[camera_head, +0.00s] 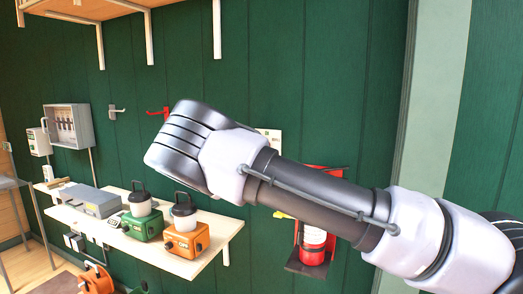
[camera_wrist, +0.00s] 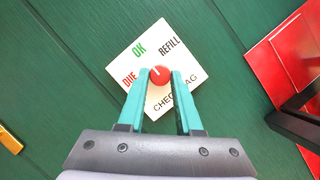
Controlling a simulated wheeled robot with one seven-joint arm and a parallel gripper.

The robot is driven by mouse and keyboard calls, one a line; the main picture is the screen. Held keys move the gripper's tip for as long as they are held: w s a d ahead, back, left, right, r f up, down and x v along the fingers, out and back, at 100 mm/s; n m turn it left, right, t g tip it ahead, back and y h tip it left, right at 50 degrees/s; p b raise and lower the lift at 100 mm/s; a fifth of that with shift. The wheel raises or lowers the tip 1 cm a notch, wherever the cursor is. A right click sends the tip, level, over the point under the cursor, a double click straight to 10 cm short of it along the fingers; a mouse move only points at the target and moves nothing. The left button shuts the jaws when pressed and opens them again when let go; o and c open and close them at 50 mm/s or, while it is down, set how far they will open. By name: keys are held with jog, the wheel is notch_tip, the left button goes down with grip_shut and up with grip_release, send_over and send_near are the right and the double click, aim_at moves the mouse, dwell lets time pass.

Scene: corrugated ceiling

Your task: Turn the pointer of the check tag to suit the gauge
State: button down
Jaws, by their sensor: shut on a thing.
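The check tag (camera_wrist: 188,55) is a white square plate on the green wall, rotated in the wrist view. It reads OK in green, REFILL in black and DUE in red, with CHECK TAG partly covered. Its red round pointer knob (camera_wrist: 160,75) sits mid-plate, with a small pale mark on its upper left side. My gripper (camera_wrist: 158,82) has its two teal fingers shut on the knob. In the head view a corner of the tag (camera_head: 272,136) shows above my arm, and my gripper is hidden. I cannot make out the gauge.
A red fire extinguisher (camera_head: 313,243) hangs in a red holder below my arm; a red panel (camera_wrist: 285,70) with black parts is at the right in the wrist view.

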jog(key=c, duration=0.6)
grip_release()
jog(key=v, duration=1.1)
jog(key=shift+a, duration=0.1)
